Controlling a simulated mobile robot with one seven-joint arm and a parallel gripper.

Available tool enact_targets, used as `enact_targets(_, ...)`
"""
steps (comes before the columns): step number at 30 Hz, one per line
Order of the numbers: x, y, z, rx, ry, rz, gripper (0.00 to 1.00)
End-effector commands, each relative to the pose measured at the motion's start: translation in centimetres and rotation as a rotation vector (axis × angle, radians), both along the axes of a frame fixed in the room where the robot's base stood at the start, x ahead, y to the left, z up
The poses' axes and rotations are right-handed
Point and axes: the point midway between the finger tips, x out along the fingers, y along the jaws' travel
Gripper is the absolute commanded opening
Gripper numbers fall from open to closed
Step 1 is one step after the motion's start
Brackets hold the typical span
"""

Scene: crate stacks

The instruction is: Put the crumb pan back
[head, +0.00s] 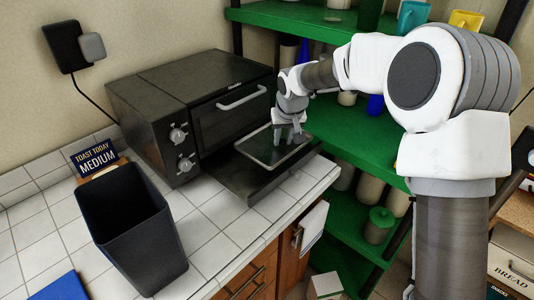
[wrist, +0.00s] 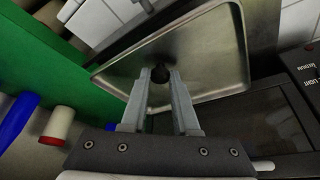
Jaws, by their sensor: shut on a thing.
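The crumb pan (head: 262,152) is a shallow, flat metal tray with a raised rim. It is in front of the toaster oven (head: 145,88), low by the oven's right part. My gripper (head: 291,137) is above the pan's right part. In the wrist view my gripper (wrist: 160,82) is shut on a dark round knob of the crumb pan (wrist: 205,55). The oven is dark, with a handled glass door that looks closed. A dark flat drawer or ledge (head: 250,185) sticks out from the oven's lower front, below the pan. I cannot tell whether the pan touches it.
A black bin (head: 135,225) and a "Toast today medium" sign (head: 94,157) stand on the tiled counter (head: 215,222) at left. Green shelves (head: 355,135) with jars and cups stand behind and right of the counter. The tiles between bin and oven are clear.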

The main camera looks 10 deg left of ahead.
Motion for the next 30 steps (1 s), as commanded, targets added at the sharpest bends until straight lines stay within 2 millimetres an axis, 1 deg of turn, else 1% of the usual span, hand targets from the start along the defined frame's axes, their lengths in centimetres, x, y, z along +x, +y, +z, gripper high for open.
enact_targets(1, 0.3, 1.3, -0.8, 0.001, 0.002, 0.004, 0.00)
enact_targets(3, 0.7, 2.5, -1.6, 0.000, 0.001, 0.002, 0.00)
enact_targets(6, 1.2, 3.8, -2.3, 0.000, -0.001, 0.001, 0.00)
enact_targets(9, 1.4, 4.5, -2.8, 0.000, 0.000, 0.000, 0.00)
enact_targets(13, 1.4, 4.7, -3.4, 0.000, 0.000, -0.002, 0.00)
enact_targets(19, 1.4, 4.6, -6.3, -0.002, 0.003, -0.001, 0.00)
enact_targets(21, 1.4, 4.6, -6.9, 0.000, 0.000, -0.001, 0.00)
enact_targets(30, 1.4, 4.6, -7.2, 0.000, -0.001, -0.001, 0.00)
